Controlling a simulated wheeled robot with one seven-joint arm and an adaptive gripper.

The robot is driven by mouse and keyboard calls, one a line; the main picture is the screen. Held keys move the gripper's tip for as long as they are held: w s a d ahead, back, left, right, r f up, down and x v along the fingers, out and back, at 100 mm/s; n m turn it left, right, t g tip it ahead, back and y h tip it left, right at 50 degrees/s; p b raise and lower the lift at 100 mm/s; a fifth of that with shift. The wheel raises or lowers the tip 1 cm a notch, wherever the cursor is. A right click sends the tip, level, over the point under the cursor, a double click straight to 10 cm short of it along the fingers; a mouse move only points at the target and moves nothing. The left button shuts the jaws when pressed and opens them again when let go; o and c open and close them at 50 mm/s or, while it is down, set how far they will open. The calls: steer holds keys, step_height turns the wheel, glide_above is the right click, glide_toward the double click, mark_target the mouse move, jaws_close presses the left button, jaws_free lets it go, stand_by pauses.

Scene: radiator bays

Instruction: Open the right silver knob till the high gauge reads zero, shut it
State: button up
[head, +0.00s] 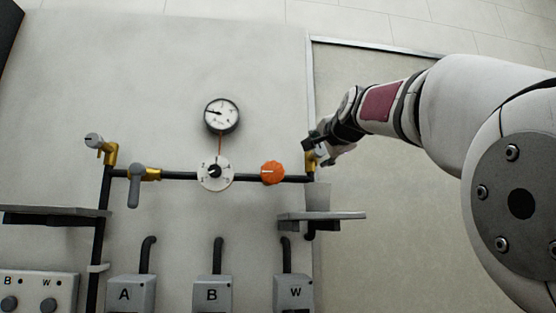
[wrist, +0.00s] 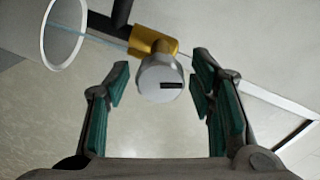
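The right silver knob (wrist: 162,79), with a dark slot mark on its face, sits on a brass valve (wrist: 152,41) in the wrist view. My gripper (wrist: 160,90) is open, a finger on either side of the knob, with small gaps showing. In the head view my gripper (head: 314,144) mostly hides this knob at the pipe's right end. The high gauge (head: 221,116) is round and white; its needle points left and its digits are too small to read. A thin pale blue line, like a water stream, runs from the valve into a pale cup (wrist: 48,32).
The cup (head: 317,196) stands on a small right shelf (head: 340,215). An orange knob (head: 272,172), a white dial (head: 215,173), a grey lever (head: 134,186) and a left silver knob (head: 94,140) share the pipework. Boxes A, B and W sit below.

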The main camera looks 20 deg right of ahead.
steer(key=shift+s, duration=0.1)
steer(key=v, duration=1.2)
stand_by(0.4)
steer(key=s+a+f+n+g+y, duration=0.1)
steer(key=a+f+n+g, duration=0.2)
steer(key=f, duration=0.6)
steer(key=s+a+f+n+g+y, duration=0.1)
steer(key=s+a+f+n+y, duration=0.3)
steer(key=f, duration=0.6)
steer(key=w+a+f+n+g+h, duration=0.1)
steer(key=a+f+n+g, duration=0.1)
steer(key=a+f, duration=0.5)
steer(key=s+a+f+n+g, duration=0.1)
steer(key=s+f, duration=0.3)
steer(key=f, duration=0.4)
steer(key=s+a+f+n+g, duration=0.1)
steer(key=s+f+n+g, duration=0.2)
steer(key=f, duration=0.5)
steer(key=s+a+f+n+g+y+b, duration=0.1)
steer(key=s+f+n, duration=0.3)
steer(key=s+f, duration=0.2)
step_height(320, 180, down, 2)
steer(key=shift+s+f+g, duration=0.1)
steer(key=shift+s+g, duration=0.25)
steer(key=shift+g, duration=0.05)
